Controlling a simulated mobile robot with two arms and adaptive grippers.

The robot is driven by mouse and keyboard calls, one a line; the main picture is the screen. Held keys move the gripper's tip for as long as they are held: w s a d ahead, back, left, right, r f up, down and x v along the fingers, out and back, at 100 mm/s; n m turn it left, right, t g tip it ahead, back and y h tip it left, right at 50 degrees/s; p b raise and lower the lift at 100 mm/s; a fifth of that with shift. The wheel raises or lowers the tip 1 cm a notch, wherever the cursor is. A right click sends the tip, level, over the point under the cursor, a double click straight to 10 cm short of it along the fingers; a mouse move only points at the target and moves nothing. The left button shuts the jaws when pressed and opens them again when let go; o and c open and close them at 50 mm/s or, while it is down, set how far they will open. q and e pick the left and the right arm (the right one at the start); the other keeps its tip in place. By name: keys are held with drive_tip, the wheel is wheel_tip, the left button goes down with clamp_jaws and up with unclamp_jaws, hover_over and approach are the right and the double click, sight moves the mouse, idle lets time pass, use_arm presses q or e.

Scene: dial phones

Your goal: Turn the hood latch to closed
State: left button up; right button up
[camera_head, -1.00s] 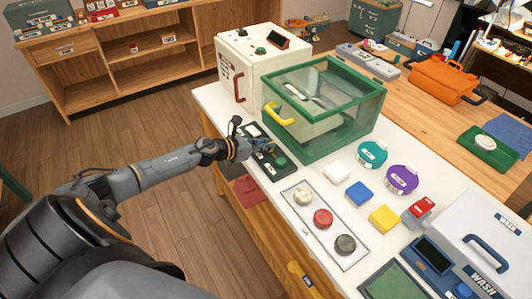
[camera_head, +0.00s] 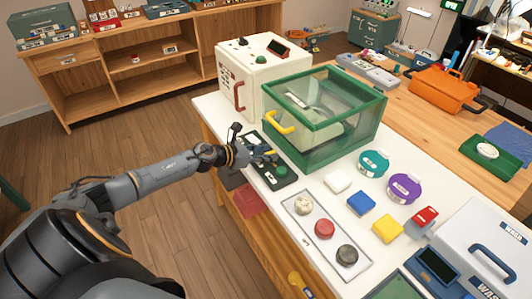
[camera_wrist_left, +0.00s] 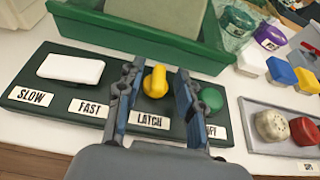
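The hood latch is a yellow knob (camera_wrist_left: 155,82) on a dark green control panel (camera_wrist_left: 60,112), above a label reading LATCH. Its narrow end points toward the green hood in the left wrist view. My left gripper (camera_wrist_left: 156,76) is open, with one finger on each side of the knob; small gaps seem to show, but contact is unclear. In the head view my left gripper (camera_head: 260,156) is low at the panel, and the yellow knob (camera_head: 271,153) shows just beyond it. The hood (camera_head: 325,115) is a green-framed clear box with a yellow handle. My right gripper is not in view.
A green button (camera_wrist_left: 211,98) sits close to the right finger, and a white rocker (camera_wrist_left: 70,68) lies left. A tray with three round knobs (camera_head: 325,228) and several coloured blocks lie to the right.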

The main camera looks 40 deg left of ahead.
use_arm(q)
drive_tip(key=v, duration=1.2)
idle(0.5)
